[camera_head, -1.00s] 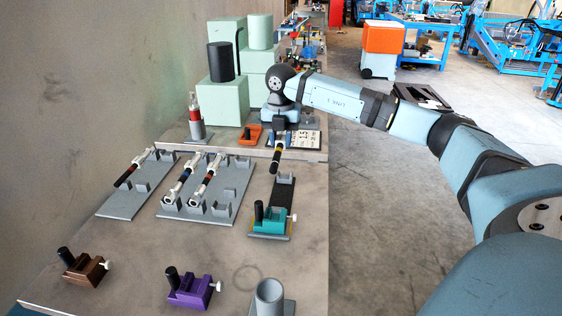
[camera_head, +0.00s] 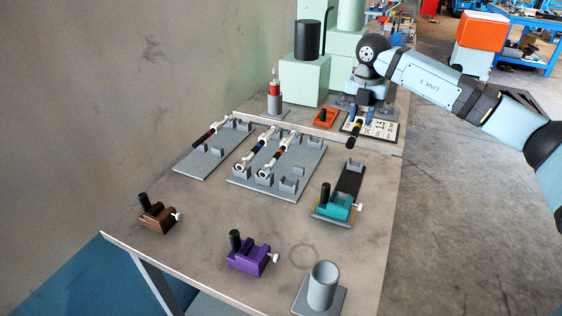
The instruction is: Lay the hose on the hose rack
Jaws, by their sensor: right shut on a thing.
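My right gripper (camera_head: 358,117) points down at the far right of the bench and is shut on a dark rod-like piece with a yellow band (camera_head: 354,132), probably the hose. Its lower end hangs tilted toward me; the fingers hide its upper end. Similar banded pieces with pale ends lie on grey cradle plates: one on the left plate (camera_head: 193,165), two on the middle plate (camera_head: 238,177). The middle plate has free cradles at its right side (camera_head: 290,186). I cannot tell which plate is the hose rack. My left gripper is not in view.
A teal clamp block (camera_head: 337,206) sits on a plate with a black strip (camera_head: 350,179). Brown (camera_head: 156,216) and purple (camera_head: 247,260) blocks and a grey cup (camera_head: 322,287) stand nearer. Green blocks (camera_head: 304,80) and a numbered board (camera_head: 384,129) are behind.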

